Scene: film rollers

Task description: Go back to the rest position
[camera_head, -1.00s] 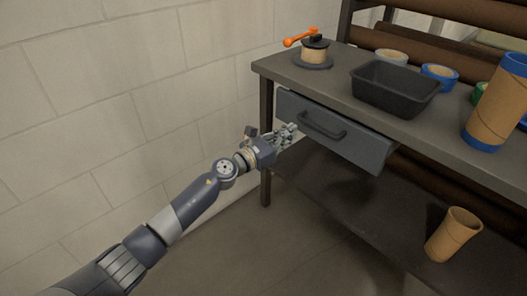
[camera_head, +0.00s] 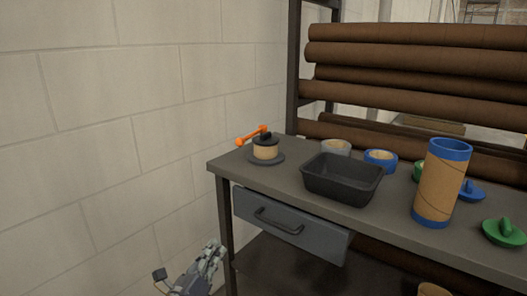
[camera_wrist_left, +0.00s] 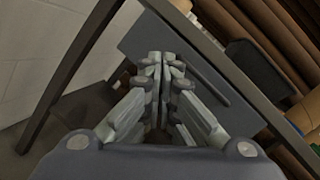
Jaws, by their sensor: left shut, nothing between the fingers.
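My left gripper (camera_head: 213,254) is low in the head view, left of the table's front left leg and below the tabletop. It is shut and empty. In the left wrist view its fingers (camera_wrist_left: 160,62) meet in front of the grey drawer (camera_wrist_left: 205,60); I cannot tell whether they touch it. In the head view the drawer (camera_head: 300,238) with its dark handle (camera_head: 277,222) hangs under the tabletop, to the right of the gripper. My right gripper is not in view.
The table (camera_head: 225,163) bears an orange-handled dispenser (camera_head: 265,150), a black bin (camera_head: 342,180), tape rolls (camera_head: 380,161) and a blue-capped cardboard tube (camera_head: 440,190). Brown rollers (camera_head: 400,65) are racked behind. A block wall (camera_head: 90,150) stands at the left.

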